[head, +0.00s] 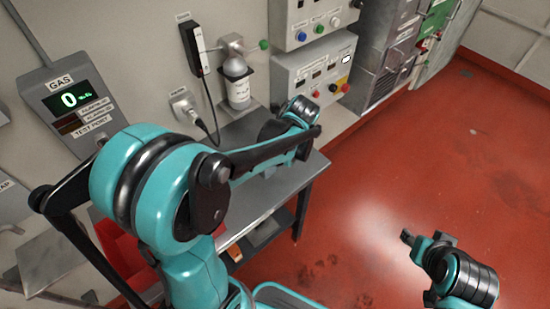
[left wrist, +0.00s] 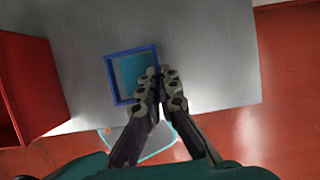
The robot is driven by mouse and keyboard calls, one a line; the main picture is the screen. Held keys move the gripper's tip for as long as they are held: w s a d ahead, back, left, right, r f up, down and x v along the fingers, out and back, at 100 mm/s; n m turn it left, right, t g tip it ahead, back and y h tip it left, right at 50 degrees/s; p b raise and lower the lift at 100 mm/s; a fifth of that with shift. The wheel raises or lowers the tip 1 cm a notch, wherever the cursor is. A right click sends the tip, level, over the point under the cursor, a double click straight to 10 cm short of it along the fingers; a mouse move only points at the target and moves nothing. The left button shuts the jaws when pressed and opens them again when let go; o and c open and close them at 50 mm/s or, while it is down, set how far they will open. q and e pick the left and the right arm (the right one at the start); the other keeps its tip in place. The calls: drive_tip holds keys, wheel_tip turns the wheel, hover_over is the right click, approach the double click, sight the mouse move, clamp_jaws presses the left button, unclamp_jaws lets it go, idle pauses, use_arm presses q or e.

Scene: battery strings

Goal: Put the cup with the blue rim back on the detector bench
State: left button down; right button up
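The cup with the blue rim (left wrist: 110,82) is square, open-topped and teal inside in the left wrist view. It is over the grey bench top (left wrist: 215,65); I cannot tell whether it rests on it or is held just above. My left gripper (left wrist: 161,76) has its fingertips close together at the cup's right wall, seemingly pinching it. In the head view my left arm reaches over the grey bench (head: 250,205) and hides most of the gripper and cup. My right gripper (head: 407,238) is over the open floor, away from the bench, its fingers too small to judge.
A red bin (left wrist: 40,85) stands left of the cup; it also shows in the head view (head: 118,245). A gas detector (head: 70,100), a grey bottle (head: 238,85) and control boxes (head: 312,75) line the wall behind. Red floor at the right is clear.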

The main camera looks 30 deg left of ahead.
use_arm(q)
wheel_tip(320, 180, down, 4)
drive_tip(key=shift+r+b, duration=0.1)
drive_tip(key=shift+b, duration=0.5)
drive_tip(key=shift+r, duration=0.1)
drive_tip(key=c, duration=1.7)
unclamp_jaws()
drive_tip(key=shift+f, duration=0.2)
